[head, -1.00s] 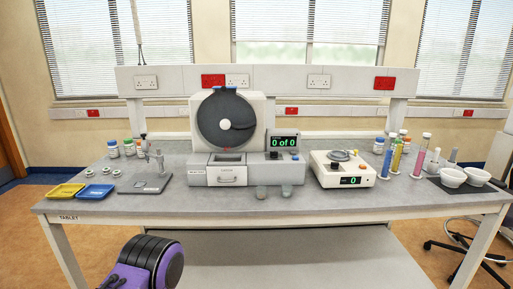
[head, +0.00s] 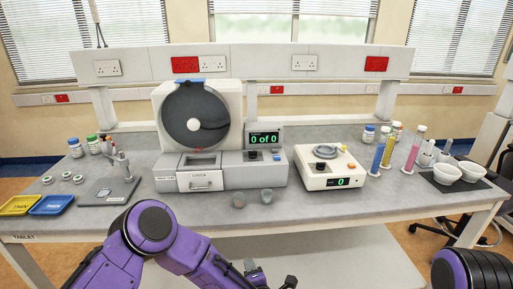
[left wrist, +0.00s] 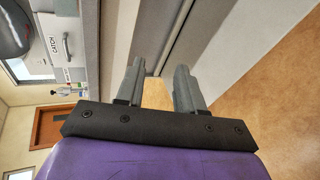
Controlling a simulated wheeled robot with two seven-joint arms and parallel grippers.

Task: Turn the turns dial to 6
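A tester with a dark round drum (head: 195,118) stands on the bench. Its display (head: 264,138) reads "0 of 0". Below the display is a small dark knob (head: 252,155), which looks like the turns dial; its markings are too small to read. A smaller control sits to its right. My left gripper (head: 270,277) is low in front of the bench edge, below and apart from the dial. In the left wrist view its two grey fingers (left wrist: 158,88) are spread with nothing between them. My right gripper is out of view; only purple arm shows at bottom right.
A catch drawer (head: 200,181) is left of the knob. A white balance (head: 328,168) reading 0 stands right. Yellow (head: 18,205) and blue trays lie left.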

